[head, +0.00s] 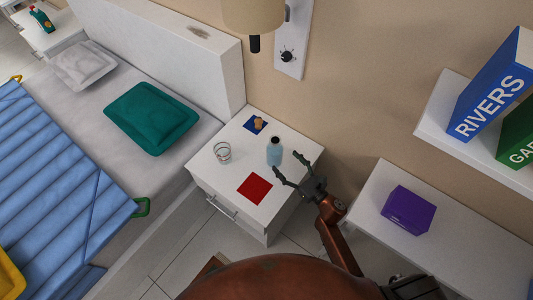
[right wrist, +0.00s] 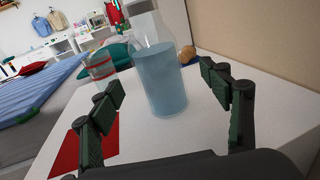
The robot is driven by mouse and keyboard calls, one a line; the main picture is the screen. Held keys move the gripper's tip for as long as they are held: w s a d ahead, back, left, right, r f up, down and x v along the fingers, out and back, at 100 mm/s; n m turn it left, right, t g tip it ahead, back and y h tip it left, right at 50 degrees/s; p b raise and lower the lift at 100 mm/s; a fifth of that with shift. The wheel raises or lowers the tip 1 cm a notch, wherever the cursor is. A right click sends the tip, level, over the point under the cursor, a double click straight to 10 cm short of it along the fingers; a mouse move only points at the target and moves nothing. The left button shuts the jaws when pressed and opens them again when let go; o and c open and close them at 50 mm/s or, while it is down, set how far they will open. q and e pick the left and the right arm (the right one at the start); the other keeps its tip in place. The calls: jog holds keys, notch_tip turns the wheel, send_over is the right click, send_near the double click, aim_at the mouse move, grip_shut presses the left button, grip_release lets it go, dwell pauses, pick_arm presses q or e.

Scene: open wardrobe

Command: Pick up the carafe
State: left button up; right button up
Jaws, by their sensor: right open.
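The carafe (head: 274,152) is a clear bottle filled with pale blue liquid. It stands upright on the white nightstand (head: 218,181) in the head view. In the right wrist view the carafe (right wrist: 160,75) stands ahead, between my spread fingers in the picture; its top is cut off. My right gripper (head: 286,167) is open and empty beside the carafe, on its right side in the head view. In the right wrist view the right gripper's fingers (right wrist: 165,97) show at left and right, with the carafe apparently beyond their tips. My left gripper is not in view.
A glass (head: 223,151) stands left of the carafe on the nightstand. A red square (head: 255,188) lies in front, and a blue square (head: 254,125) with a small brown object lies behind. A purple box (head: 408,210) sits on a white surface at right. A wall lamp (head: 253,14) hangs above.

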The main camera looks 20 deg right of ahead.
aim_at(274, 152)
jog(key=shift+f, duration=0.1)
jog(key=shift+w+a, duration=0.2)
jog(key=shift+w, duration=0.05)
jog(key=b+x, duration=0.1)
jog(key=x, duration=0.5)
jog(key=shift+w+a, duration=0.25)
jog(key=shift+w, duration=0.05)
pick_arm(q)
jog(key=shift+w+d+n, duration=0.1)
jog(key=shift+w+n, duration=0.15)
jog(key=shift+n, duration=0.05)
pick_arm(e)
jog(key=c, duration=1.8)
